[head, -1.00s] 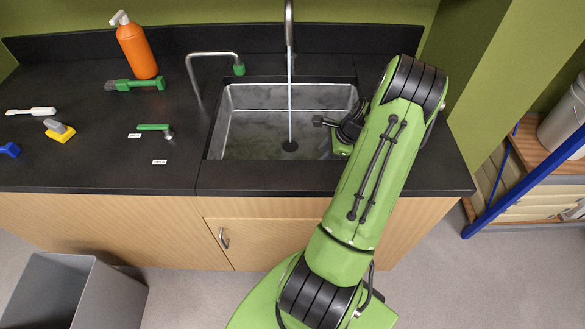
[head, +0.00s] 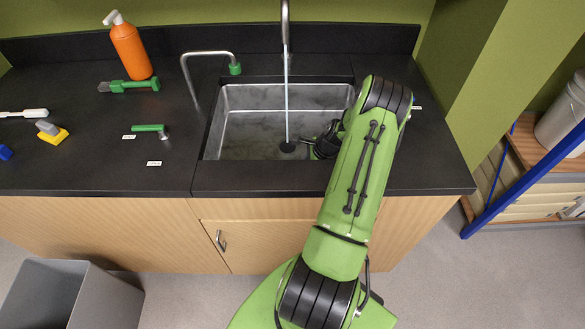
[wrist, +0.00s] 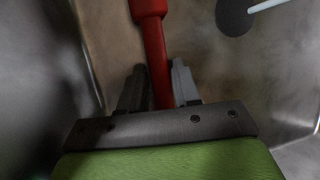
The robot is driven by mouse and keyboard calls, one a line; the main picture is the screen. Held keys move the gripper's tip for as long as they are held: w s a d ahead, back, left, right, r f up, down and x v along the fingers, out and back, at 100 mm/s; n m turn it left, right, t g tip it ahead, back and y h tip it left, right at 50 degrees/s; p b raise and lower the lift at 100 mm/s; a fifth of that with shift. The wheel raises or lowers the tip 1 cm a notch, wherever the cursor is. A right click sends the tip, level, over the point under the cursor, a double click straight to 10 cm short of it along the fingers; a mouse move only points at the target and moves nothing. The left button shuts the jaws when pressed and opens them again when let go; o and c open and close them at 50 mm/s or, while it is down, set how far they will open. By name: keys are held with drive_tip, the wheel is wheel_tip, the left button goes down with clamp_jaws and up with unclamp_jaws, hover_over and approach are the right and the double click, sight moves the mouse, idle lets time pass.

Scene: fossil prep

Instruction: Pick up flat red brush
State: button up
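The flat red brush shows in the wrist view as a red handle (wrist: 157,55), thicker towards the top edge of the picture. Its bristle end is out of view. My gripper (wrist: 155,85) has one finger on each side of the handle, close against it. I cannot tell whether the fingers touch or press it. In the head view my gripper (head: 308,146) is down in the metal sink (head: 250,130), right of the drain. The red brush is not visible in the head view.
Water runs from the tap (head: 286,20) into the sink beside my gripper. The sink walls stand close around it. On the left counter are an orange bottle (head: 130,50), a green-handled brush (head: 130,86), a green-handled tool (head: 150,128) and a yellow brush (head: 52,134).

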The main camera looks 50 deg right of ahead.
clamp_jaws()
